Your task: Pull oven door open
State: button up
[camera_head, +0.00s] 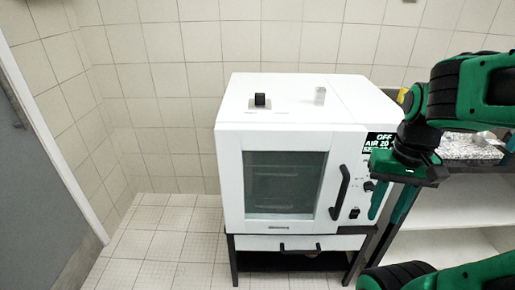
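The white oven (345,100) stands in the middle on a dark frame. Its door (232,185), with a dark glass window, is shut flush against the front. The curved black door handle (340,192) is upright on the door's right side. My green and black gripper (388,208) points down to the right of the handle, in front of the control panel. Its fingers look spread, with nothing between them. It appears apart from the handle. My gripper hides part of the panel and its knobs.
A drawer (290,244) with a black handle is under the oven. A white shelf unit (465,208) with a speckled top stands at the right. A grey door (40,170) is at the left. The tiled floor (150,245) left of the oven is clear.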

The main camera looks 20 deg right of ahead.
aim_at(343, 145)
jog(key=u, duration=0.9)
jog(key=k, duration=1.1)
jog(key=z, duration=1.05)
jog(key=i, duration=1)
jog(key=u, duration=0.05)
